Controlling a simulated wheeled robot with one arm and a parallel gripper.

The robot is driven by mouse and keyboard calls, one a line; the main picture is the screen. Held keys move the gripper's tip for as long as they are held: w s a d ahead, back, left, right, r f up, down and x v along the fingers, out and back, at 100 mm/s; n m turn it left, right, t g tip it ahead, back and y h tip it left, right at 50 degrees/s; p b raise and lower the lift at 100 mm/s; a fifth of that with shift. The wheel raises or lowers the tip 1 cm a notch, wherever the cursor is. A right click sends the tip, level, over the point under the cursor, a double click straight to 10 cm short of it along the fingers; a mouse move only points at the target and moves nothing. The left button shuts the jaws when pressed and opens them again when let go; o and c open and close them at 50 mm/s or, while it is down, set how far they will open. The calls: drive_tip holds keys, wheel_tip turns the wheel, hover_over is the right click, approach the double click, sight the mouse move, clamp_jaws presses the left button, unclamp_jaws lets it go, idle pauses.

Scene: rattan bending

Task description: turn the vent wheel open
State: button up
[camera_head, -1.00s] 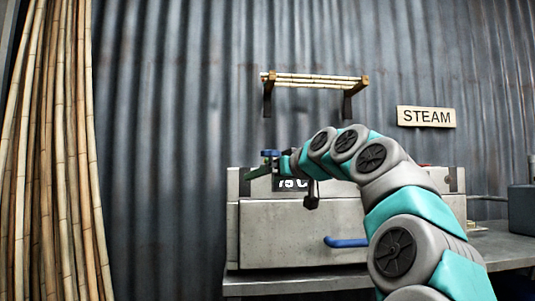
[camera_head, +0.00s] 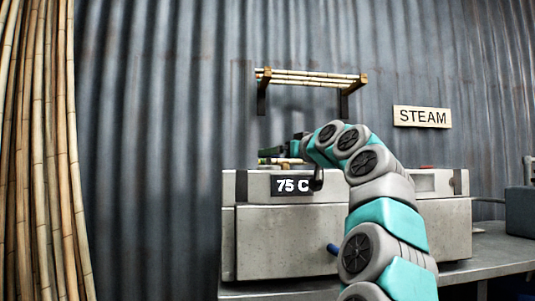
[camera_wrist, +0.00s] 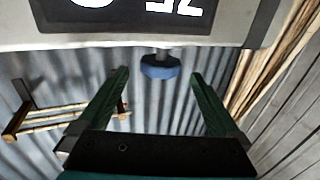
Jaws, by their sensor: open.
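The vent wheel (camera_wrist: 160,67) is a small blue disc on a short grey stem at the edge of the steam box, seen in the upside-down wrist view. In the head view I cannot make it out clearly behind my gripper. My gripper (camera_wrist: 158,77) has two green fingers spread apart with nothing between them. The wheel appears between the fingertips in the picture, but I cannot tell whether it is within their reach. In the head view, my gripper (camera_head: 271,155) is just above the top left of the grey steam box (camera_head: 284,240).
A "75 C" display (camera_head: 291,185) is on the box front. A blue handle (camera_head: 332,248) is partly behind my arm. A wall shelf (camera_head: 308,78) with bamboo poles hangs above. Tall bamboo poles (camera_head: 45,150) stand at left. A STEAM sign (camera_head: 422,117) is at right.

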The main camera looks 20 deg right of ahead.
sight(269, 158)
drive_tip(key=w, duration=0.1)
drive_tip(key=w+p, duration=0.1)
drive_tip(key=w, duration=0.2)
drive_tip(key=shift+a+r+p, duration=0.1)
drive_tip(key=shift+a+p, duration=0.15)
drive_tip(key=shift+p, duration=0.05)
drive_tip(key=shift+w+a+p, duration=0.1)
drive_tip(key=shift+w+p, duration=0.2)
drive_tip(key=shift+w, duration=0.5)
drive_tip(key=c, duration=1.4)
drive_tip(key=shift+o, duration=0.2)
